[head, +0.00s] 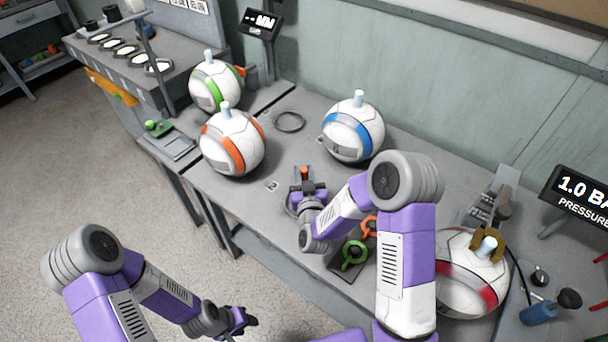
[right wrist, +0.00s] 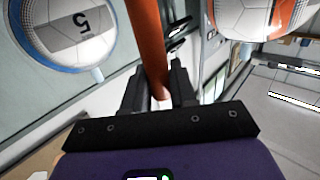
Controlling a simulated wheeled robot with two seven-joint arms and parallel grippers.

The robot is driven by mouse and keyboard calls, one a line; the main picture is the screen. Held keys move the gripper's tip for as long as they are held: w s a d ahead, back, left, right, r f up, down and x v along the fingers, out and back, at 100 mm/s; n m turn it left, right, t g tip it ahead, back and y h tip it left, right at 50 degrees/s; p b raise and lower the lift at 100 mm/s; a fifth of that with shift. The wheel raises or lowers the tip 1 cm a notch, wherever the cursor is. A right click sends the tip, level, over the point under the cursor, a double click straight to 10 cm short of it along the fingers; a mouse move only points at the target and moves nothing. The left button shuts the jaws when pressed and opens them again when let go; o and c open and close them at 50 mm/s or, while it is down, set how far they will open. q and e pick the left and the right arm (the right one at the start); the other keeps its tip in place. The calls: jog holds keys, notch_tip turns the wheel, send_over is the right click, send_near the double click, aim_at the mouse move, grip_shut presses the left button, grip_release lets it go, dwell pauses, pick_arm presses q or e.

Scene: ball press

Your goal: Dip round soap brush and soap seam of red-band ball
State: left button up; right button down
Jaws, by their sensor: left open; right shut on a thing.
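The red-band ball (head: 452,292) sits at the right of the bench, partly behind my right arm. A pale stem and a brown clamp-like piece (head: 488,241) show on its top. My right gripper (head: 304,180) is over the middle of the bench, well left of that ball, shut on an orange rod. In the right wrist view the orange rod (right wrist: 148,50) stands between the fingers; its far end is out of view, so I cannot tell whether it is the round soap brush. My left gripper (head: 245,319) is open and empty over the floor, in front of the bench.
Blue-band (head: 353,127), orange-band (head: 232,142) and green-band (head: 213,86) balls stand at the back and left. A black ring (head: 290,122) lies between them. A green ring-shaped tool (head: 353,255) is near my right forearm.

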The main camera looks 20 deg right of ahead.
jog(key=shift+r+p, duration=1.9)
jog(key=shift+r, duration=1.6)
